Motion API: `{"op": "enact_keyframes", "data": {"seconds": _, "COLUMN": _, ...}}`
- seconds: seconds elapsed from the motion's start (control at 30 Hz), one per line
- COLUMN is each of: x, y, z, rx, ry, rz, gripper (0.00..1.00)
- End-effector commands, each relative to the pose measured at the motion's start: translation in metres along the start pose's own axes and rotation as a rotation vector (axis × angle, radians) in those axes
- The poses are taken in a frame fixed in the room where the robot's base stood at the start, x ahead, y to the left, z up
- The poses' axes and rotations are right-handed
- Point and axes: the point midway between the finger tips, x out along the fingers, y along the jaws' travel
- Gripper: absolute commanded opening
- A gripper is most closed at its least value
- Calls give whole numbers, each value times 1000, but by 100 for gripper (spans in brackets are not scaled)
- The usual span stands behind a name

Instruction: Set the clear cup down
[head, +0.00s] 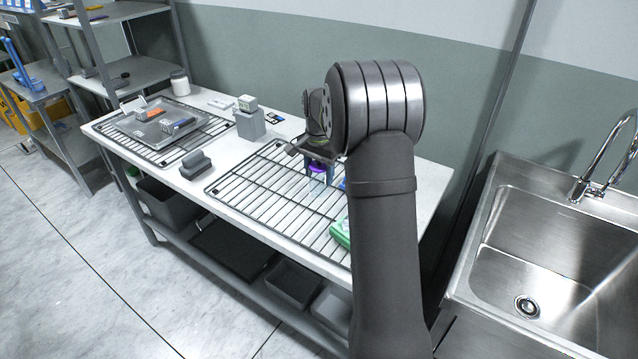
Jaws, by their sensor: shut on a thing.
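My gripper (319,171) points down over the right-hand wire rack (250,190) on the white table. Its fingers are shut on the clear cup (317,168), which shows only as a small patch with purple in it between the fingers. My own arm and wrist cover part of the gripper and the rack's right side. I cannot tell whether the cup's base touches the rack or hangs just above it.
A green and white packet (340,233) lies at the rack's right, partly behind my arm. A grey tray (150,133) with small items sits on the left rack. A grey block (196,165) and a grey box (249,125) stand between the racks. A steel sink (535,255) is at right.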

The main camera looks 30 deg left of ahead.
Motion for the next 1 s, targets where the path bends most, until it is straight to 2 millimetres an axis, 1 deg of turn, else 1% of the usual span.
{"op": "enact_keyframes", "data": {"seconds": 0.07, "x": 5, "y": 0, "z": 0, "rx": 0, "ry": -1, "rz": 1, "gripper": 23}}
{"op": "enact_keyframes", "data": {"seconds": 0.2, "x": 26, "y": 0, "z": 0, "rx": 1, "ry": -3, "rz": 3, "gripper": 23}}
{"op": "enact_keyframes", "data": {"seconds": 0.3, "x": 38, "y": 0, "z": 0, "rx": 1, "ry": -1, "rz": 1, "gripper": 23}}
{"op": "enact_keyframes", "data": {"seconds": 0.67, "x": 42, "y": 0, "z": 0, "rx": 1, "ry": 0, "rz": 0, "gripper": 23}}
{"op": "enact_keyframes", "data": {"seconds": 0.7, "x": 43, "y": 0, "z": 0, "rx": 1, "ry": -1, "rz": 0, "gripper": 54}}
{"op": "enact_keyframes", "data": {"seconds": 0.77, "x": 43, "y": 0, "z": 0, "rx": 1, "ry": 0, "rz": 0, "gripper": 65}}
{"op": "enact_keyframes", "data": {"seconds": 0.8, "x": 43, "y": 0, "z": 0, "rx": 1, "ry": 0, "rz": 0, "gripper": 73}}
{"op": "enact_keyframes", "data": {"seconds": 1.0, "x": 42, "y": 0, "z": 0, "rx": 1, "ry": 0, "rz": 0, "gripper": 74}}
